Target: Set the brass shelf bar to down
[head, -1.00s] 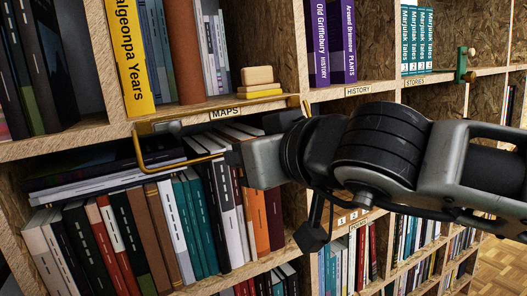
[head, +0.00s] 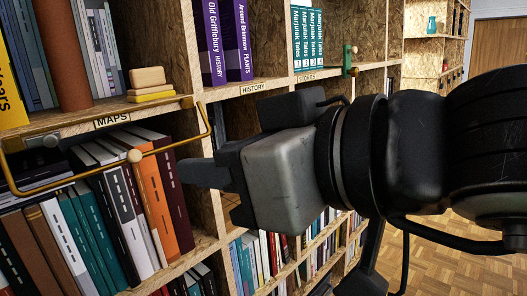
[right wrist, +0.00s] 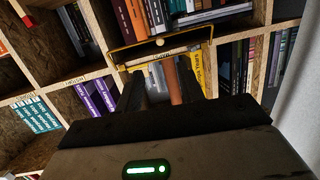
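The brass shelf bar (head: 70,169) is a thin U-shaped rod on the edge of the MAPS shelf (head: 75,130). Its long rod sits lower than its side ends, in front of the books below. A pale round knob (head: 135,156) is on the rod, also visible in the right wrist view (right wrist: 160,42). My right gripper (head: 195,172) is to the right of the knob, near the bar's right end, and appears apart from it. In the right wrist view its dark fingers (right wrist: 160,90) look spread, with nothing held between them.
Books (head: 105,215) fill the compartment under the bar. A pale block and a yellow one (head: 148,88) lie on the MAPS shelf. A green bracket with brass knobs (head: 349,60) is on the STORIES shelf edge. Parquet floor (head: 450,255) is open at right.

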